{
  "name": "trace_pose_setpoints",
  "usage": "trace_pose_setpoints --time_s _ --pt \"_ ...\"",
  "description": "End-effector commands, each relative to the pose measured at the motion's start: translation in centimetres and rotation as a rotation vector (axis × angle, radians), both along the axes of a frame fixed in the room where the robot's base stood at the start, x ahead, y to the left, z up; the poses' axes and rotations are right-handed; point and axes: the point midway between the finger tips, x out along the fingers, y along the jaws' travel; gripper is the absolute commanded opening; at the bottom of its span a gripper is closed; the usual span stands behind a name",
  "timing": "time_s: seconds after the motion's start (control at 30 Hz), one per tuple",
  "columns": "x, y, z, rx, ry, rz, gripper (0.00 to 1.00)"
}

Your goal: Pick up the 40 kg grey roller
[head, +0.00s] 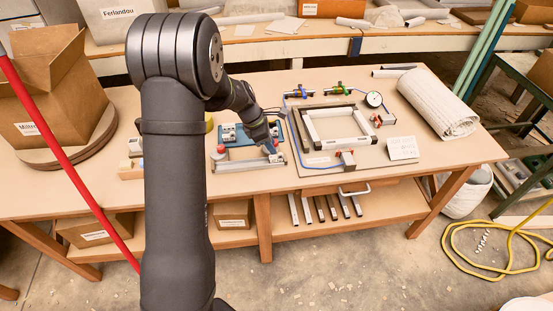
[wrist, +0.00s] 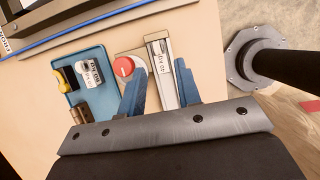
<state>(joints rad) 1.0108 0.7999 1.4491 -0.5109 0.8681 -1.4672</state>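My gripper (wrist: 160,76) is open, with blue fingers. Its fingertips stand on either side of a grey metal bar (wrist: 157,47) that carries a white label (wrist: 164,62); I cannot tell whether they touch it. Beside the bar is a red round knob (wrist: 123,66). A blue tray (wrist: 101,99) holds a small grey piece with a white label (wrist: 92,71) and a yellow-and-black piece (wrist: 69,78). I cannot read the labels surely, so I cannot tell which piece is the 40 kg grey roller. In the head view my gripper (head: 268,146) is low over the bench, by the metal rail (head: 245,165).
A board with a white frame (head: 323,146), a round dial (head: 374,99) and blue tubing lies right of my gripper. A white rolled sheet (head: 437,104) is at the bench's right. A cardboard box (head: 50,85) stands at the left, and a red pole (head: 72,172) crosses in front.

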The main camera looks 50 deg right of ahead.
Motion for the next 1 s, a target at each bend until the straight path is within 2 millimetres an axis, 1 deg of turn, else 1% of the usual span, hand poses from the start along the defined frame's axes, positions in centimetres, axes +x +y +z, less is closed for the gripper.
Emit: trace_pose_setpoints --time_s 0.27,0.5,0.6,0.77,0.93,1.0 --pt "-0.5 -0.6 -1.6 0.001 0.000 0.000 0.31" --pt "-1.6 -1.8 -4.7 0.002 0.001 -0.001 0.31" --pt "-1.7 -2.0 -5.2 0.001 -0.001 0.000 0.31" --pt "-1.6 -2.0 -5.1 -0.001 -0.001 0.000 0.31" --pt "-1.6 -2.0 -5.1 0.000 0.000 0.000 0.00" --pt "-1.6 -2.0 -5.1 -0.001 -0.001 0.000 0.00"
